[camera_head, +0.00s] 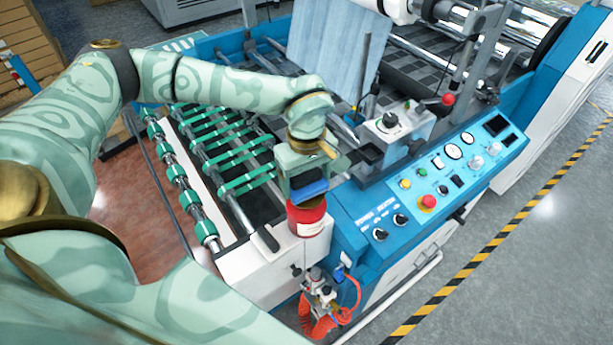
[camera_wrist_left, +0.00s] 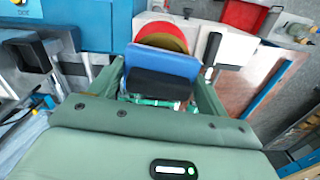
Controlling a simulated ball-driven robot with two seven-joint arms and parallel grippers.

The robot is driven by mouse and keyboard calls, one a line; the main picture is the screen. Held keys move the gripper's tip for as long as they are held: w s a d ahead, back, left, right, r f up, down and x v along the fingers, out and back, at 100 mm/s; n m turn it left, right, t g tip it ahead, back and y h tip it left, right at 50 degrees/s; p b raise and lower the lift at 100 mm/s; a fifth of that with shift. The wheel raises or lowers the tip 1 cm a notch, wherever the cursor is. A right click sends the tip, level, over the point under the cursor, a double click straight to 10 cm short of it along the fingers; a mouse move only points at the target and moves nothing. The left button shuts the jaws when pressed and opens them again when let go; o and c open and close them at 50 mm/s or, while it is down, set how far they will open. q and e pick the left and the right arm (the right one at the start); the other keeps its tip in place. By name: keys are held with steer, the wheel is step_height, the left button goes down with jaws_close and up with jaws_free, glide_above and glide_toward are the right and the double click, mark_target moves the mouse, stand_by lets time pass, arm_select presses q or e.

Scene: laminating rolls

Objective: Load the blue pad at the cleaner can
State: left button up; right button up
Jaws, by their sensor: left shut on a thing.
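The blue pad (camera_head: 309,190) is a small block held in my left gripper (camera_head: 307,181). In the left wrist view the pad (camera_wrist_left: 162,62) sits between the two green fingers of the left gripper (camera_wrist_left: 160,77), with a black part on its near side. The red cleaner can (camera_head: 307,218) with a pale label stands on the white end of the machine, right below the pad. In the left wrist view the can (camera_wrist_left: 160,29) shows a red rim and olive top, partly covered by the pad. I cannot tell whether pad and can touch. My right gripper is not in view.
A blue control panel (camera_head: 440,184) with knobs and a red button lies to the right of the can. Rollers with green bands (camera_head: 233,158) lie to the left. A grey box (camera_head: 398,130) stands behind. Red hoses (camera_head: 325,318) hang below in front.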

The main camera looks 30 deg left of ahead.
mark_target(306, 175)
arm_select(q)
steer(key=shift+f, duration=0.5)
stand_by(0.8)
steer(key=shift+s+f, duration=0.1)
stand_by(1.0)
step_height(306, 175, up, 7)
steer(key=p, duration=0.6)
stand_by(0.3)
stand_by(0.5)
